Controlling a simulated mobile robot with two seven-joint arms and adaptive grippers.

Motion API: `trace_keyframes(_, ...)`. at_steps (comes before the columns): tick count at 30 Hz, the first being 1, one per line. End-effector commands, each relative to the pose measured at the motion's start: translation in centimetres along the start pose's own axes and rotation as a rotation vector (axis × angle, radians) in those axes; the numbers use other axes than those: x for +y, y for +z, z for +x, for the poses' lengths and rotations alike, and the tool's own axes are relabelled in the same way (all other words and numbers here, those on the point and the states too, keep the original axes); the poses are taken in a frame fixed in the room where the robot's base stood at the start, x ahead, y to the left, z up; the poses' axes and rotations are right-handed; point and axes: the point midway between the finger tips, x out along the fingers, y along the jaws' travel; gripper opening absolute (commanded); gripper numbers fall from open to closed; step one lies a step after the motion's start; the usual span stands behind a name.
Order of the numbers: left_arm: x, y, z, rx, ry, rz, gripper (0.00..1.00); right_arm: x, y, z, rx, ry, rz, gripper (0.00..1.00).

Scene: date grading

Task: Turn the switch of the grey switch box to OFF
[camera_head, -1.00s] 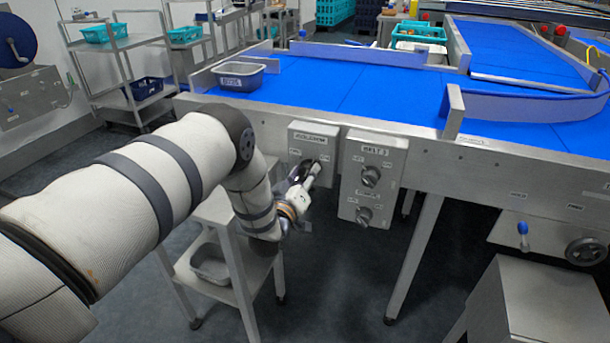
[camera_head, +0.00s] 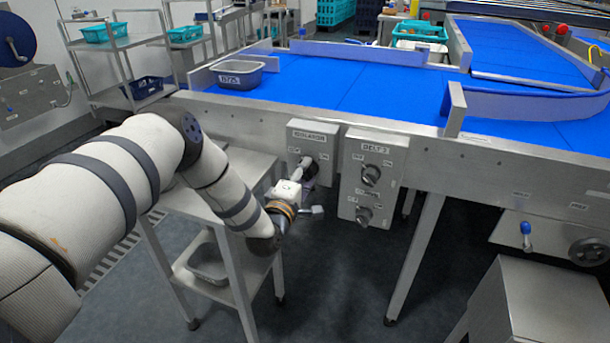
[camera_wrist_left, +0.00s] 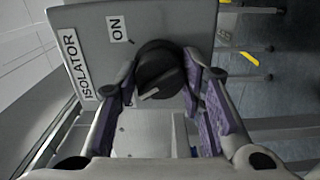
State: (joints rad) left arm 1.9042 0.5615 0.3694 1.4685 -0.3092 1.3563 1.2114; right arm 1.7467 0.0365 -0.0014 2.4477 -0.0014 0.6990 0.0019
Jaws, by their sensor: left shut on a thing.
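The grey switch box labelled ISOLATOR (camera_head: 312,132) hangs on the front rail of the belt table. It fills the upper part of the left wrist view (camera_wrist_left: 185,22), with an ON label at the upper left of its knob. The black round switch (camera_wrist_left: 160,68) has a pale pointer line toward the lower left of that view. My left gripper (camera_head: 304,172) is at the switch, its purple-padded fingers (camera_wrist_left: 160,85) on either side, shut on it. In the head view the gripper partly covers the switch (camera_head: 311,168). The OFF label cannot be read. My right gripper is not in view.
A second grey box labelled BELT 3 (camera_head: 374,148), with two knobs, hangs close to the right. A steel stand (camera_head: 238,262) with a grey tub is below my left arm. A labelled grey tub (camera_head: 240,84) sits on the blue belt (camera_head: 340,85) above.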

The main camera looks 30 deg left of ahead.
Motion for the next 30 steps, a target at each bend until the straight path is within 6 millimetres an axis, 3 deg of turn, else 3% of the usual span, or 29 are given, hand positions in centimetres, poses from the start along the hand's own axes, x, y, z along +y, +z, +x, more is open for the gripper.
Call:
trace_keyframes(12,-0.14,0.1,-0.04,-0.002,-0.003,-0.209,0.08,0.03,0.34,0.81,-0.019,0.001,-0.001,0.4)
trace_keyframes(30,-0.02,0.14,-0.03,-0.003,-0.002,-0.252,0.08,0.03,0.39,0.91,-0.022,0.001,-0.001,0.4)
